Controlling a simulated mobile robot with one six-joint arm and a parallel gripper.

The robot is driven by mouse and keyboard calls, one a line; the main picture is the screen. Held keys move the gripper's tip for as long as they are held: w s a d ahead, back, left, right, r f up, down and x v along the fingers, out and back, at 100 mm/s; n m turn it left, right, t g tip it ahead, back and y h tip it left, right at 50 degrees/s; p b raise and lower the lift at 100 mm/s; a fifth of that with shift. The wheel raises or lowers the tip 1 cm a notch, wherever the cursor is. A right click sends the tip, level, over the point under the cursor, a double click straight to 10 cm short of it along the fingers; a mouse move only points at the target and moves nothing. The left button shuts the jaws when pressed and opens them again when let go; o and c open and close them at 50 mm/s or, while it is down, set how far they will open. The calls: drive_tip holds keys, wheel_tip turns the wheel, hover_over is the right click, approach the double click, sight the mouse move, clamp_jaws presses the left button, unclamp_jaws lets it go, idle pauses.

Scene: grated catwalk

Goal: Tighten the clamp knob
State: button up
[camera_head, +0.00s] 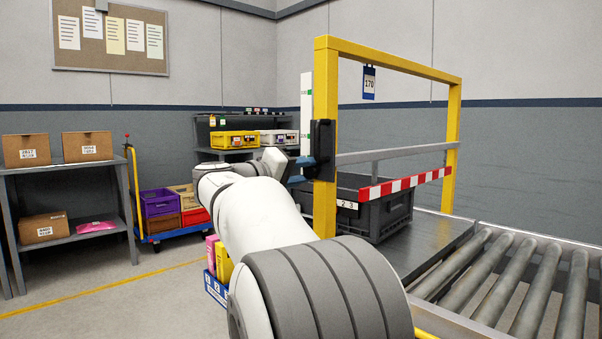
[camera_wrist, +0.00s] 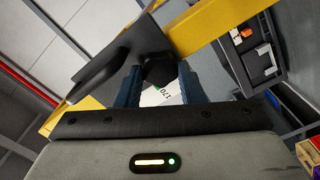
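The clamp knob (camera_wrist: 160,70) is a small dark knob in the wrist view, below a black clamp plate with a long handle (camera_wrist: 100,72). In the head view the black clamp (camera_head: 321,143) sits on the near yellow post (camera_head: 326,80). My gripper (camera_wrist: 161,82) has its two blue fingers on either side of the knob. The knob fills the space between them, with no clear gap on either side. In the head view my gripper (camera_head: 300,168) reaches the clamp from the left. The knob itself is hidden there by the gripper and clamp.
A grey crate (camera_head: 385,222) stands on the conveyor behind the post, near a red-and-white striped bar (camera_head: 405,182). Rollers (camera_head: 500,285) run to the right. Shelves (camera_head: 65,165) and a cart (camera_head: 180,230) stand at left.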

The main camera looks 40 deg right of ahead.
drive_tip(key=o, duration=0.4)
drive_tip(key=shift+o, duration=0.2)
drive_tip(key=shift+a, duration=0.1)
drive_tip(key=a+p, duration=0.2)
drive_tip(key=a, duration=0.5)
drive_tip(key=shift+s+a, duration=0.3)
drive_tip(key=shift+s, duration=0.05)
